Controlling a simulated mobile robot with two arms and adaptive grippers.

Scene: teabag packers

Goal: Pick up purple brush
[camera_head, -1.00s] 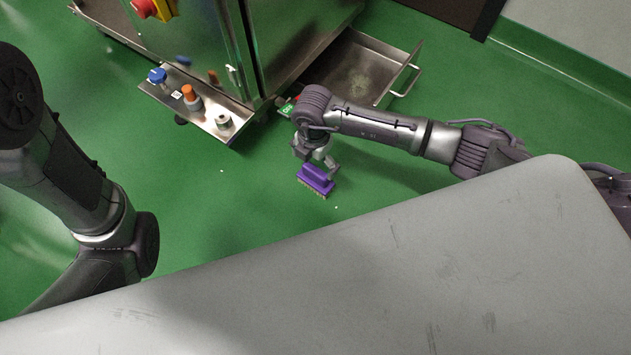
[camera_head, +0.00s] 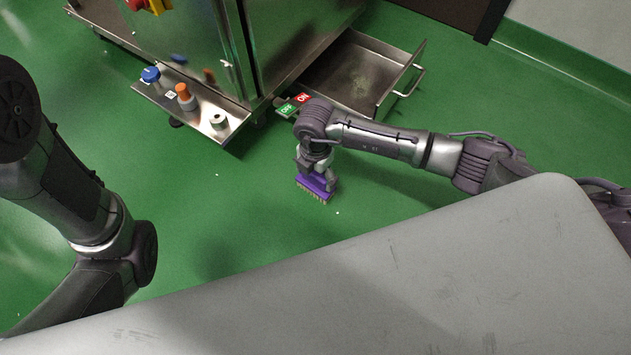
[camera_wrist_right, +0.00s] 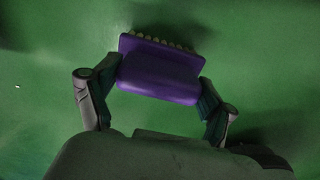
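The purple brush (camera_head: 316,186) has pale bristles along its lower edge and shows under my right gripper (camera_head: 318,174) in the head view. In the right wrist view the purple brush (camera_wrist_right: 160,70) sits between the two fingers of my right gripper (camera_wrist_right: 160,88). A finger touches each side of its purple body, and the bristles point away from the palm. The brush appears held over the green floor; its exact height cannot be told. My left arm is at the left of the head view, but its gripper is out of view.
A steel machine with a side shelf (camera_head: 190,105) holding blue, orange and steel parts stands at the upper left. An open steel drawer (camera_head: 392,92) and an ON/OFF plate (camera_head: 293,104) are behind my right arm. Green floor (camera_head: 220,190) is mostly clear, with small white specks.

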